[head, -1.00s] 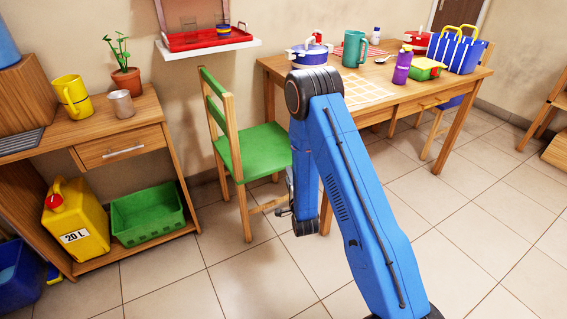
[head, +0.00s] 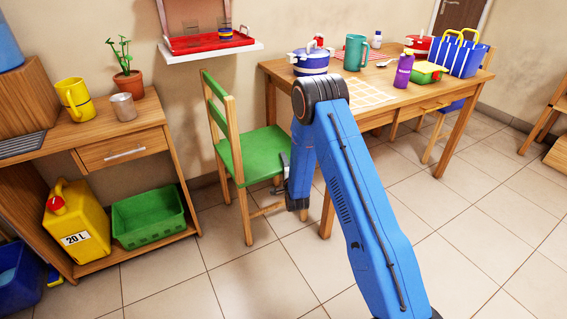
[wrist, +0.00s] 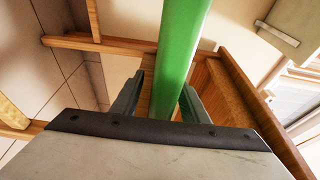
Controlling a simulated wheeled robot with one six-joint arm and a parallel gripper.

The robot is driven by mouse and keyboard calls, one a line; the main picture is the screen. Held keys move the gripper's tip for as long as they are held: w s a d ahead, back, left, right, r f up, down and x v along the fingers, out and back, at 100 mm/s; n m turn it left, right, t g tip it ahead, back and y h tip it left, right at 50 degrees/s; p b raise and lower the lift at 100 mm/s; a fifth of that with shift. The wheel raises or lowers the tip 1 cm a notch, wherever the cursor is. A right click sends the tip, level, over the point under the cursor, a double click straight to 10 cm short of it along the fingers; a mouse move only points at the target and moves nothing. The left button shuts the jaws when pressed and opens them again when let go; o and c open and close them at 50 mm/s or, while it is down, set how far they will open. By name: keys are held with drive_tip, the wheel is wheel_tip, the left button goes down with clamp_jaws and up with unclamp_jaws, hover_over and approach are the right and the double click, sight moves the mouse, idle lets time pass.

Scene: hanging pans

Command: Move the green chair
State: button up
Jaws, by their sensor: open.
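The green chair (head: 252,153) stands upright on the tiled floor, left of the table, with a green seat, green back slats and wooden legs. My gripper (head: 283,172) is at the right edge of its seat, partly hidden by my blue arm. In the wrist view, my gripper (wrist: 163,98) is open, with one finger on each side of the green seat edge (wrist: 182,45). I cannot tell how deep the edge sits between the fingers, or whether they touch it. The chair's wooden bars (wrist: 100,43) show beyond.
The wooden table (head: 440,98) stands close to the chair's right, with a pot, mug, bottle and bags on it. A wooden side desk (head: 115,150) stands to the left, with a yellow canister (head: 78,220) and green crate (head: 147,215) below. Floor in front is clear.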

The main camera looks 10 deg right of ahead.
drive_tip(key=shift+w, duration=0.1)
clamp_jaws()
idle(1.5)
